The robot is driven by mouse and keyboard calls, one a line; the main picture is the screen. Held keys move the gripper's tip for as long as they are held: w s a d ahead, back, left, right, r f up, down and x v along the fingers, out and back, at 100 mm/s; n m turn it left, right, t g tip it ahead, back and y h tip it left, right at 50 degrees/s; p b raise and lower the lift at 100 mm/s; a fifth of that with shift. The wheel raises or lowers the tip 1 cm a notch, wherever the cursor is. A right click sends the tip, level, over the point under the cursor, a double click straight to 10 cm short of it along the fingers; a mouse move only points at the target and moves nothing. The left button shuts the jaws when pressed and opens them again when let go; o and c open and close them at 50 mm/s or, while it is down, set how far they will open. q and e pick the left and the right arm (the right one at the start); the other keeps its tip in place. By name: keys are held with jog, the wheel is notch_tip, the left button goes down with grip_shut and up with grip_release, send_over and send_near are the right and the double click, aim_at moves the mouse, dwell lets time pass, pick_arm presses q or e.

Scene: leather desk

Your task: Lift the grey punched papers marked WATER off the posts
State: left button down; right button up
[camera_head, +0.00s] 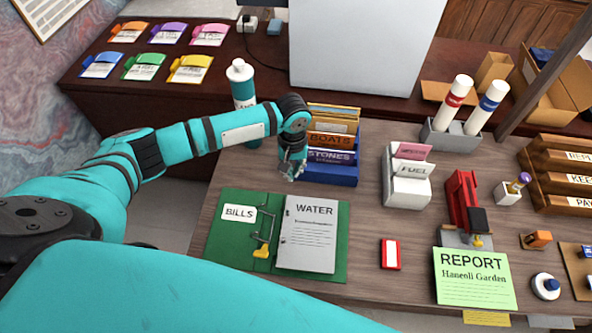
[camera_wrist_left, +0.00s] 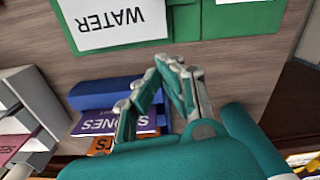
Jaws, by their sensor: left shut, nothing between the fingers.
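The grey papers marked WATER (camera_head: 308,240) lie flat on the right half of an open green binder (camera_head: 340,225). Their left edge is just right of the binder's metal posts (camera_head: 264,225), which have a yellow tab (camera_head: 261,253); I cannot tell whether the posts pass through the holes. In the left wrist view the papers (camera_wrist_left: 120,22) show upside down at the top, and the posts are out of view. My left gripper (camera_head: 291,170) is shut and empty, above the desk just behind the papers, apart from them. My right gripper is not in view.
A blue file box (camera_head: 335,174) marked STONES stands close beside my left gripper. A teal bottle (camera_head: 242,85) is behind my left forearm. A white FUEL holder (camera_head: 408,188), a red-and-white box (camera_head: 390,254) and a green REPORT sheet (camera_head: 474,280) are to the right.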

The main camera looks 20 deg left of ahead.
pick_arm(q)
jog(key=m+b, duration=0.8)
jog(key=m, duration=2.8)
send_over(311, 195)
notch_tip(311, 195, down, 10)
jog(key=shift+a+r+p, duration=0.1)
jog(key=shift+r+p, duration=0.15)
jog(key=shift+p, duration=0.15)
jog(key=shift+s, duration=0.1)
